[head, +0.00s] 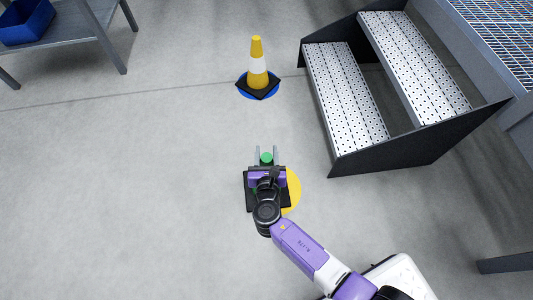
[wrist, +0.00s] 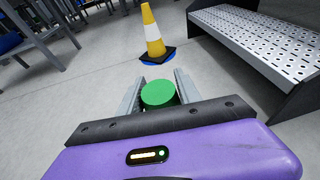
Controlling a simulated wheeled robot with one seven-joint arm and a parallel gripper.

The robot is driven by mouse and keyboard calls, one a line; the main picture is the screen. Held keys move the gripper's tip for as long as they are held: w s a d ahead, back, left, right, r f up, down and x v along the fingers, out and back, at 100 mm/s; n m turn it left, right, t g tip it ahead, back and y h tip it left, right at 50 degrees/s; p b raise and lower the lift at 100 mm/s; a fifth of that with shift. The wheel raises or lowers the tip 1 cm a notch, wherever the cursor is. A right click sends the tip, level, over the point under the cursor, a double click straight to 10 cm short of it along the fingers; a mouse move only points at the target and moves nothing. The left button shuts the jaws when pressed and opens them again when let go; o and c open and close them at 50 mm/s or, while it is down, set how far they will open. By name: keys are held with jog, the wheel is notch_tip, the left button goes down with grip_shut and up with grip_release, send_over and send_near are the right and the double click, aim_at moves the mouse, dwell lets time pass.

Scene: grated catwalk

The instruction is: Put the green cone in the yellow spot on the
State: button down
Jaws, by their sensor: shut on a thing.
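The green cone's round top (head: 266,158) shows between the fingers of my gripper (head: 266,153) in the head view. The wrist view also shows the green top (wrist: 158,93) between the two fingers of my gripper (wrist: 160,88), which is shut on it. The cone's dark square base (head: 250,203) shows below my gripper, with most of the cone hidden by my wrist. The yellow spot (head: 295,190) is on the floor, partly covered by the base, and sticks out on its right side. I cannot tell whether the base touches the floor.
A yellow and white cone (head: 257,65) stands on a blue spot (head: 243,88) farther back; it also shows in the wrist view (wrist: 153,35). Metal steps (head: 345,95) stand at the right. A grey table (head: 70,28) with a blue bin (head: 25,22) is at upper left. Left floor is clear.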

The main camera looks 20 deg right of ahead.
jog(key=c, duration=0.8)
grip_release()
jog(key=shift+c, duration=0.2)
jog(key=shift+s+r, duration=0.15)
jog(key=shift+r, duration=0.05)
jog(key=p+v, duration=0.5)
jog(key=v, duration=0.5)
jog(key=shift+s+a+r, duration=0.1)
jog(key=shift+s+a+r+p, duration=0.1)
jog(key=shift+s+a+p, duration=0.2)
jog(key=shift+s, duration=0.35)
